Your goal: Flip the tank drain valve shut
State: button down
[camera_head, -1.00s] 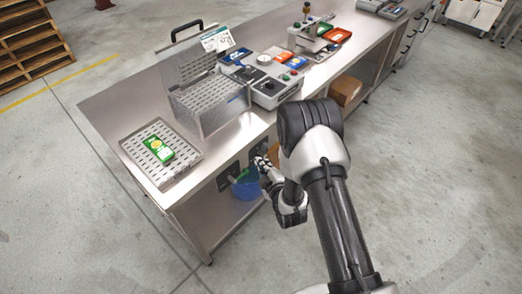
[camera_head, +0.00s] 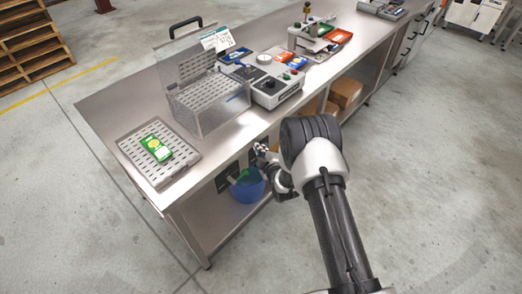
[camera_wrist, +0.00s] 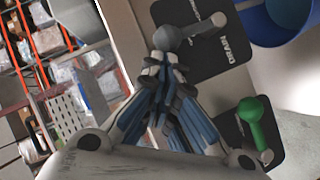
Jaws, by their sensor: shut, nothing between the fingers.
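In the wrist view a dark plate marked DRAIN (camera_wrist: 232,57) carries a valve lever with a grey ball knob (camera_wrist: 170,38). The lever's short bar runs from the knob up and right to its pivot end. My gripper (camera_wrist: 160,68) is shut and empty, its fingertips right at the grey knob. I cannot tell whether they touch it. In the head view my gripper (camera_head: 260,152) is at the bench's front panel, above and right of the blue bucket (camera_head: 250,188). The drain lever is not clear in that view.
A second lever with a green knob (camera_wrist: 251,109) sits on another dark plate beside it; it also shows in the head view (camera_head: 242,176). The steel bench (camera_head: 222,150) bears a perforated tray (camera_head: 133,146) and a grey weighing unit (camera_head: 275,92). Open floor lies right.

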jog(key=shift+w+d+r+m, duration=0.15)
jog(key=shift+w+d+m, duration=0.1)
jog(key=shift+w+m, duration=0.05)
